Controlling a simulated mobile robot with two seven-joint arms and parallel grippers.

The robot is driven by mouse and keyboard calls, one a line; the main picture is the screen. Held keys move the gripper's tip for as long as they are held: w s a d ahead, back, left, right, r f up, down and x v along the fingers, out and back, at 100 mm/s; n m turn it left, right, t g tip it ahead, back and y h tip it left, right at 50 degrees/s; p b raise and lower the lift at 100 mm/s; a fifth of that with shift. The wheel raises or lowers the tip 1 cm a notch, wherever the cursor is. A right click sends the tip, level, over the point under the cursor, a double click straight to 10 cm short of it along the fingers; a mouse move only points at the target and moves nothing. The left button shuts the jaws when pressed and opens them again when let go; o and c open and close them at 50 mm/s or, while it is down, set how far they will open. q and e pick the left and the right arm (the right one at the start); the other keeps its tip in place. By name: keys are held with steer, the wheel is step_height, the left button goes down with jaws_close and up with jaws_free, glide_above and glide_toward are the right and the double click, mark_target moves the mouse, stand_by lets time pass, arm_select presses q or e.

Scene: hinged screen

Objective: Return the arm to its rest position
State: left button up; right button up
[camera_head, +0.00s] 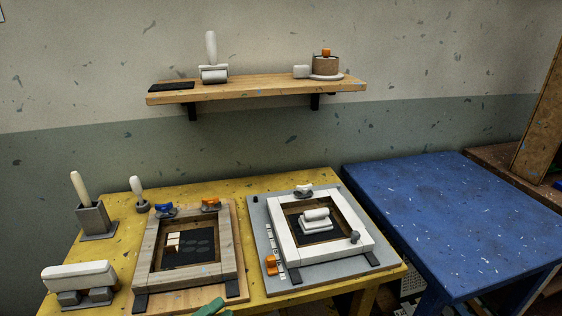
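Only a small green tip, which looks like part of my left gripper (212,309), shows at the bottom edge of the head view. It is in front of the wooden screen frame (146,250) on the left of the yellow table (110,200). Most of it is cut off by the picture edge, so its opening and whether it holds anything are hidden. My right gripper is not in view. A white screen frame (277,226) lies on a grey base to the right, with a white-handled block (316,218) inside it.
A white-handled tool (80,277) rests on a grey stand at front left. A holder (94,219) with a pale handle stands behind it. A wooden shelf (260,88) carries a roller and a tape roll. A blue table (450,215) at right is bare.

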arm_select(q)
steer(key=s+a+f+n+g+y, duration=0.1)
steer(key=s+a+f+n+y, duration=0.3)
steer(key=s+f+n+y, duration=0.3)
steer(key=s+a+f+n+g+y, duration=0.2)
steer(key=s+a+f+n+y, duration=0.2)
steer(key=s+f+n, duration=0.9)
step_height(320, 180, down, 6)
steer(key=n+y, duration=0.3)
steer(key=n, duration=0.2)
steer(key=shift+r+g, duration=0.15)
steer(key=shift+g, duration=0.15)
steer(key=shift+c, duration=0.2)
